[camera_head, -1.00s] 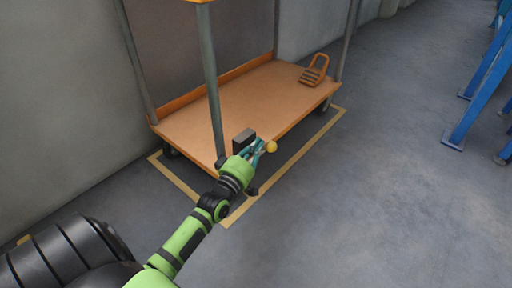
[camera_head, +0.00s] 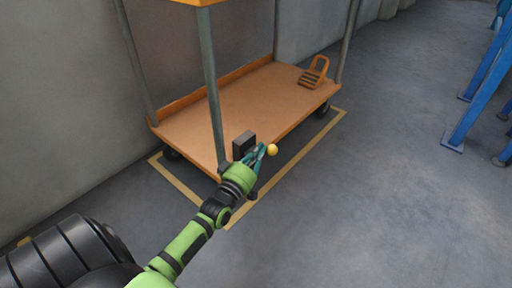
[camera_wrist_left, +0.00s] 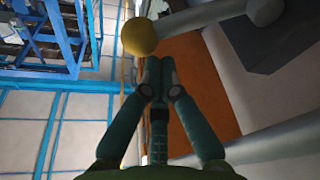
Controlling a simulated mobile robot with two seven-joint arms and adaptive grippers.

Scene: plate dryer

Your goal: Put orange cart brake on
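The orange cart (camera_head: 250,95) stands at the left on the concrete floor, its lower deck near my arm. A yellow ball knob (camera_head: 272,149) sits just off the deck's near edge. In the left wrist view the ball (camera_wrist_left: 139,37) is on the end of a grey lever (camera_wrist_left: 205,17), just past my fingertips. My left gripper (camera_head: 262,150) is at the deck's near corner beside the knob. In the left wrist view its two teal fingers (camera_wrist_left: 158,68) meet at the tips with nothing seen between them. I cannot tell whether they touch the ball. My right gripper is not in view.
A dark box (camera_head: 244,144) is on the deck by my gripper, near a grey cart post (camera_head: 214,90). An orange slotted piece (camera_head: 314,73) is at the deck's far end. Blue legs (camera_head: 480,95) stand at the right. The floor between is clear.

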